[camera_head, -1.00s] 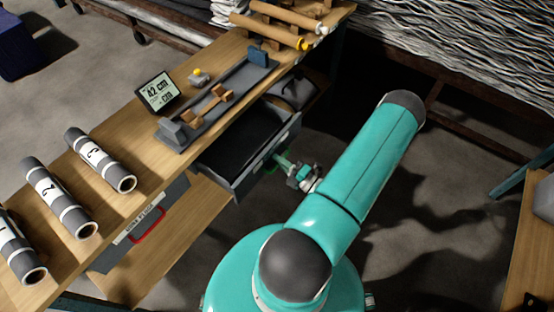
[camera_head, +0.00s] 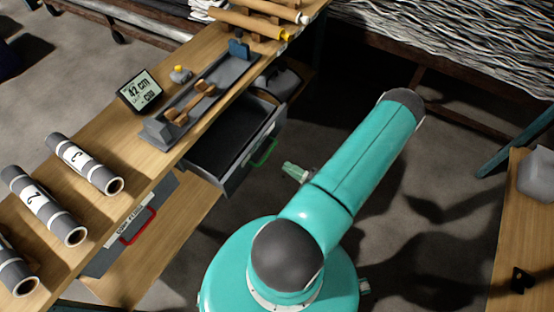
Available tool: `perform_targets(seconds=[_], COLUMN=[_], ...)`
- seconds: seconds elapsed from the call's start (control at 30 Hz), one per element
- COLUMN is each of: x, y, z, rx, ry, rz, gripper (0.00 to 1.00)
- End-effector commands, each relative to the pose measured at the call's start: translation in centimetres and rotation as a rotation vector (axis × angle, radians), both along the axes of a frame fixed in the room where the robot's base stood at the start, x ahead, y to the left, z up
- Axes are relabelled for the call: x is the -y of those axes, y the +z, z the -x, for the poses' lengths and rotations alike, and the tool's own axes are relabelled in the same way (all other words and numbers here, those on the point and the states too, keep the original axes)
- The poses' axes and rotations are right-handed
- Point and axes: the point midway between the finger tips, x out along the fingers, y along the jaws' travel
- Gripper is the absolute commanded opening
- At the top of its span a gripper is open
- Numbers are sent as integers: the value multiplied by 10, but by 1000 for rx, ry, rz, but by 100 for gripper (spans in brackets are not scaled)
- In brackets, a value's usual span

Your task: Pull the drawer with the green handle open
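The drawer (camera_head: 229,184) with the green handle (camera_head: 264,152) stands pulled out from under the wooden bench, and its dark interior shows. The green handle is on its front face and nothing touches it. My gripper (camera_head: 287,166) is to the right of the handle, apart from it by a small gap. It is small in the picture and partly hidden behind my teal arm. I cannot tell whether its fingers are apart.
A lower drawer with a red handle (camera_head: 137,227) is shut at the left. Grey numbered rolls (camera_head: 84,164), a display (camera_head: 140,90) and a grey cutting trough (camera_head: 158,130) are on the bench. Another table (camera_head: 515,230) stands at the right. Floor around my base is open.

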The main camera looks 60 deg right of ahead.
Motion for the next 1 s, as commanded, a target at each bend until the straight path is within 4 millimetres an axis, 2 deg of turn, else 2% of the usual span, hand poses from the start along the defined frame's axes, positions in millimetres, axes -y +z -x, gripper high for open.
perform_targets(seconds=[0.1, 0.3, 1.0], x=[1, 1, 1], y=[-4, -7, -4], z=[22, 39, 38], rx=[0, 1, -4], ry=[-2, 0, 17], rz=[0, 0, 16], gripper=[15, 15, 15])
